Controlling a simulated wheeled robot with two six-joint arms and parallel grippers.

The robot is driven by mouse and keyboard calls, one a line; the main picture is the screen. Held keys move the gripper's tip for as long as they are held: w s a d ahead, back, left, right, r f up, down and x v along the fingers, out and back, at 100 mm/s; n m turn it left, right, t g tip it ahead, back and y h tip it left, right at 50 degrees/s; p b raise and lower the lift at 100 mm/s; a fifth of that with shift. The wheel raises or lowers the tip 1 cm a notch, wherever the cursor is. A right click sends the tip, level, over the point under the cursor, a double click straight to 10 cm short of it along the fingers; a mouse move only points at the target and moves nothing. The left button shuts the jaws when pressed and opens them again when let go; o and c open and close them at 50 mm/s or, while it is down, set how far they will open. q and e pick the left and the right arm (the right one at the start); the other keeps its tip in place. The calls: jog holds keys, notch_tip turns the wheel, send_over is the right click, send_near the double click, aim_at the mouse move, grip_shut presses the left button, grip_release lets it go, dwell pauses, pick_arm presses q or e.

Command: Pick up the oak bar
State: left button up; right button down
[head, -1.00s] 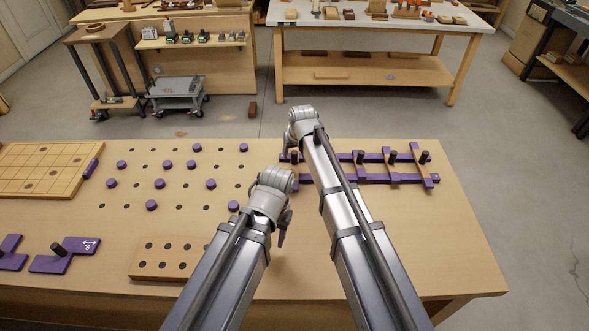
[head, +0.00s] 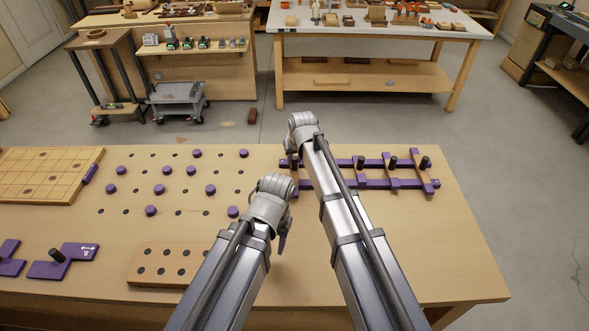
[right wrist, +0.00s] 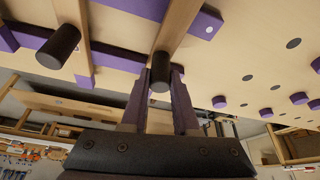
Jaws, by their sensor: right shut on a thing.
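The oak bar (right wrist: 177,25) is a light wooden strip with a dark round knob (right wrist: 159,73) on it. It crosses the purple rails at the left end of the rail frame; in the head view it is mostly behind my right arm. My right gripper (right wrist: 161,77) is shut on the knob, one finger on each side. Whether the bar is clear of the rails I cannot tell. My left gripper (head: 283,236) hangs over the bench left of the frame, apart from it; its jaw opening is not clear.
The purple rail frame (head: 330,184) carries more oak bars with dark knobs to the right. Left are purple pegs (head: 160,189) in a hole grid, a wooden block with holes (head: 160,250), a gridded board (head: 40,198) and purple plates (head: 48,270). The bench's right front is clear.

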aim_at(295, 158)
jog(key=shift+r, duration=0.1)
dwell(0.3)
notch_tip(295, 158, up, 10)
jog(key=p, duration=1)
pick_arm(q)
notch_tip(295, 158, up, 10)
